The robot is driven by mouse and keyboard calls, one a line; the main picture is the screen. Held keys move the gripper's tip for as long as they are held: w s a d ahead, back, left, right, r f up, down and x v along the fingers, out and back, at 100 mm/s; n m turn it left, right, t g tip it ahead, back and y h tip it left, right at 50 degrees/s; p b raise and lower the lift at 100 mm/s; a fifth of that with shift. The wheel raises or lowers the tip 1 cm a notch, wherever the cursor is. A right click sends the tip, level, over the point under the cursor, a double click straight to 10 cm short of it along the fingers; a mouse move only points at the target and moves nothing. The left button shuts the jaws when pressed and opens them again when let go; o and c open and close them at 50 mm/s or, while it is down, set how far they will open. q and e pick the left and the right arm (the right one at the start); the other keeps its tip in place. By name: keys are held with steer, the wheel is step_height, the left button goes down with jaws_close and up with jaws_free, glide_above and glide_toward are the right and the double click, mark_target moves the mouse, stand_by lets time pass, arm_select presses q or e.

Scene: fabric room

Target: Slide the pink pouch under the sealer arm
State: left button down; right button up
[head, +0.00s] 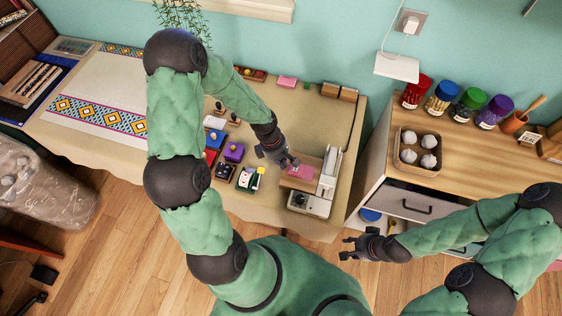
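The pink pouch (301,172) lies flat beside the long upright sealer arm, over the brown plate of the sealer (312,205). The sealer arm (329,172) is the pale bar at the right of the pouch. My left gripper (292,163) is at the pouch's upper left edge and covers part of it. Whether its fingers grip the pouch is too small to tell. My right gripper (345,248) is open and empty, in front of the cabinet and right of the sealer.
Several small coloured boxes (234,152) stand left of the sealer on the cloth-covered table (330,112). Another pink item (287,82) lies at the table's back. The wooden cabinet (458,150) at right holds jars and a tray (404,158) of white balls; its drawer (415,203) is near my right arm.

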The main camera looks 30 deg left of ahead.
mark_target(301, 171)
arm_select(q)
steer(key=d+b, duration=0.1)
steer(key=d, duration=0.2)
steer(key=w+d+b, duration=0.1)
steer(key=d+b, duration=0.1)
steer(key=d, duration=0.1)
steer(key=shift+w+d+f, duration=0.15)
steer(key=shift+w, duration=0.05)
steer(key=shift+d, duration=0.2)
arm_select(e)
step_height(301, 171, down, 3)
steer(key=shift+f, duration=0.15)
arm_select(q)
steer(key=shift+a, duration=0.2)
steer(key=a, duration=0.3)
steer(key=shift+s+a+r, duration=0.3)
steer(key=shift+a, duration=0.1)
steer(key=p+v, duration=0.3)
steer(key=v, duration=0.6)
steer(key=shift+r, duration=0.35)
arm_select(e)
steer(key=r, duration=0.1)
steer(key=s+a+r, duration=0.1)
steer(key=r, duration=0.1)
steer(key=shift+s+a+r, duration=0.1)
steer(key=shift+s+r, duration=0.1)
